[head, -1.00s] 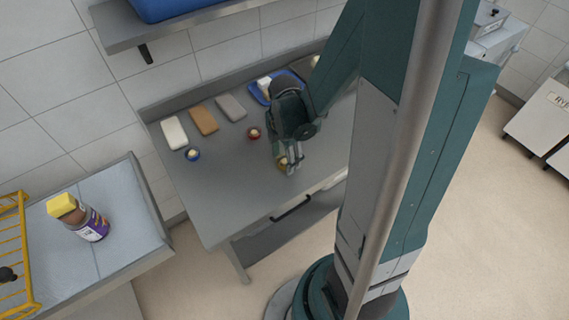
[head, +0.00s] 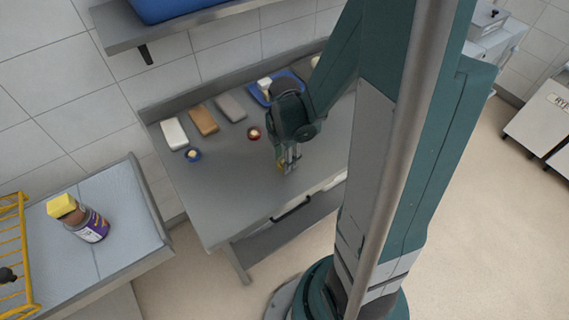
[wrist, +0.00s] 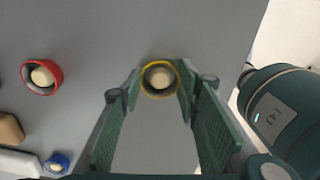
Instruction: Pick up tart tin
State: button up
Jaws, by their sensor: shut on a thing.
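A small yellow tin (head: 281,163) with a pale round filling stands on the grey worktable (head: 225,190). It also shows in the wrist view (wrist: 160,94), between my fingertips. My gripper (head: 288,166) points down and is shut on the yellow tin at the table surface, one finger on each side. The fingers partly hide the tin in the head view. A similar red tin (head: 254,133) stands apart, to the left of my gripper, and shows in the wrist view (wrist: 42,76). A blue tin (head: 193,155) stands farther left.
White (head: 174,133), brown (head: 204,121) and grey (head: 231,107) blocks lie along the table's back. A blue tray (head: 262,94) with pale pieces lies behind my gripper. The table's front left is clear.

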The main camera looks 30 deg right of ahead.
jog(key=shift+r, duration=0.15)
jog(key=shift+r+p, duration=0.75)
jog(key=shift+r, duration=4.1)
